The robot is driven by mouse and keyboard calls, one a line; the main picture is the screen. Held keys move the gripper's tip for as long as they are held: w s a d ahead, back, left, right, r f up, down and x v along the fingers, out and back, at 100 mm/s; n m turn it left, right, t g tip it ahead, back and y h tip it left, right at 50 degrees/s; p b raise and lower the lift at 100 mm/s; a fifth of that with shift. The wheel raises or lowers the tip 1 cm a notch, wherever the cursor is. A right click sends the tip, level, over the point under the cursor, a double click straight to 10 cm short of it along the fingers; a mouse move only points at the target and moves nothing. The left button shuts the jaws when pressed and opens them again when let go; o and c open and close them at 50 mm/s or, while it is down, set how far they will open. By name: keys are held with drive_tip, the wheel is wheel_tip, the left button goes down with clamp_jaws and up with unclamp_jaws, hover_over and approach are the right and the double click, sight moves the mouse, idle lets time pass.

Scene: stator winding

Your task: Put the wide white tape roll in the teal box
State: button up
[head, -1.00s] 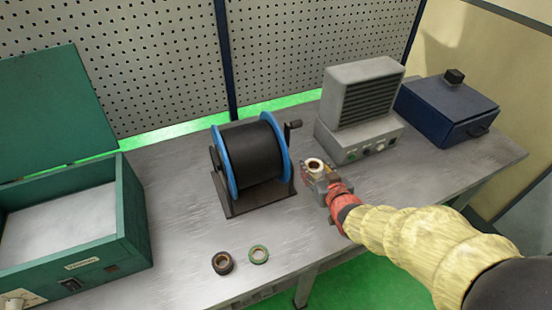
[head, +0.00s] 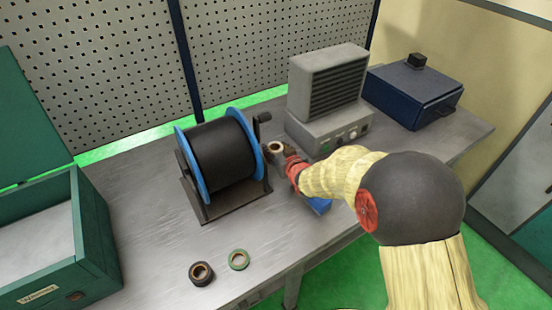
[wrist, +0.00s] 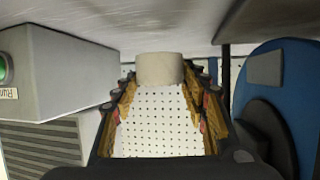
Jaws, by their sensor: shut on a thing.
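The wide white tape roll (head: 276,147) is held at the tip of my gripper (head: 277,152), above the table between the wire spool and the grey heater-like unit. In the wrist view the pale roll (wrist: 160,68) sits between the two fingertips, which are shut on it. It looks clear of the table. The teal box (head: 92,243) stands open at the left edge of the head view, its lid (head: 35,115) raised behind it. Part of the box is cut off by the frame. Its visible inside floor is pale and looks empty.
A black spool with blue flanges (head: 220,155) stands between my gripper and the teal box. A dark tape roll (head: 201,273) and a green one (head: 239,259) lie at the front. The grey unit (head: 330,95) and a navy box (head: 412,92) stand to the right.

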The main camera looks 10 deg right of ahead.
drive_tip(key=shift+w+f, duration=0.15)
drive_tip(key=shift+f, duration=0.05)
drive_tip(key=shift+w+f+b, duration=0.1)
drive_tip(key=shift+f+b, duration=0.85)
drive_tip(key=shift+f, duration=0.65)
drive_tip(key=shift+f, duration=0.1)
drive_tip(key=o, duration=0.7)
drive_tip(key=shift+f, duration=0.1)
drive_tip(key=o, duration=0.5)
